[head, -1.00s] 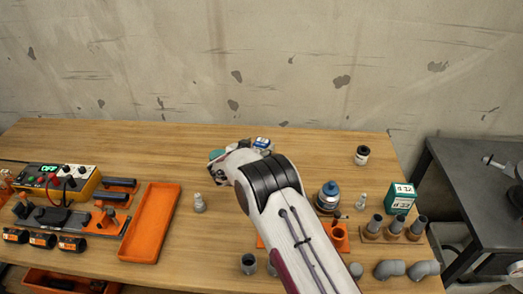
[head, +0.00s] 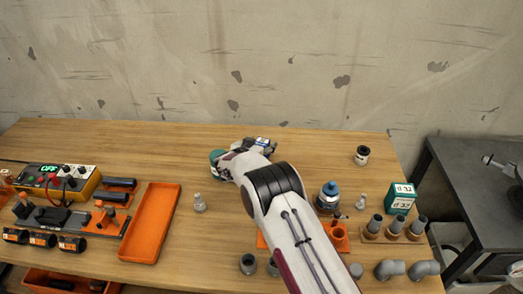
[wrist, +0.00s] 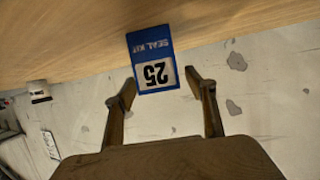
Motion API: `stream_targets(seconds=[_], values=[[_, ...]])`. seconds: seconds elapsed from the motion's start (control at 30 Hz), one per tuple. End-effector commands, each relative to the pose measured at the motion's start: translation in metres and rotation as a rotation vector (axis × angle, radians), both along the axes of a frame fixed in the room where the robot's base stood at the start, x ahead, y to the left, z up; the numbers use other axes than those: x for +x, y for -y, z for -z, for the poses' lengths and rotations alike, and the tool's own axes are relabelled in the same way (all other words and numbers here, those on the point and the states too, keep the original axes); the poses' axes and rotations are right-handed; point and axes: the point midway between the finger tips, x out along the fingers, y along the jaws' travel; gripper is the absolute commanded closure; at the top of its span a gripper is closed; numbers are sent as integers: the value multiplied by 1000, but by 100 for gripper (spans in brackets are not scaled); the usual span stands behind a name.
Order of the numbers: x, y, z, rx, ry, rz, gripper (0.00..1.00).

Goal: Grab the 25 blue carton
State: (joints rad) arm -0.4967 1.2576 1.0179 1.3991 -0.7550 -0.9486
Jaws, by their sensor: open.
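The blue carton (wrist: 151,42) shows upside down in the wrist view, with "SEAL KIT" on the blue part and a large "25" on a white panel. It stands on the wooden table. My gripper (wrist: 161,77) is open, its two fingers apart to the left and right of the carton's near end. No contact is clear, and how deep the carton sits between the fingers is hard to tell. In the head view a small part of the carton (head: 262,141) shows beyond my wrist, and the fingers are mostly hidden by my arm.
A green carton (head: 402,196) stands at the right, near a blue-topped container (head: 328,194) and grey pipe fittings (head: 390,269). A dark jar with a white band (head: 362,155) is at the back right. An orange tray (head: 150,225) lies left. The back left table is clear.

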Motion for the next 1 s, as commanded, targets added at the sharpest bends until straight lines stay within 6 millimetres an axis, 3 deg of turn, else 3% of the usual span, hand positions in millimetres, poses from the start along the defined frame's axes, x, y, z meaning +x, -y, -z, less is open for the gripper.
stream_targets(seconds=[0.03,0.2,0.67,1.0], values=[[0,0,0,0,0,0,47],[0,0,0,0,0,0,86],[0,0,-5,1,1,0,86],[1,0,-39,2,3,0,86]])
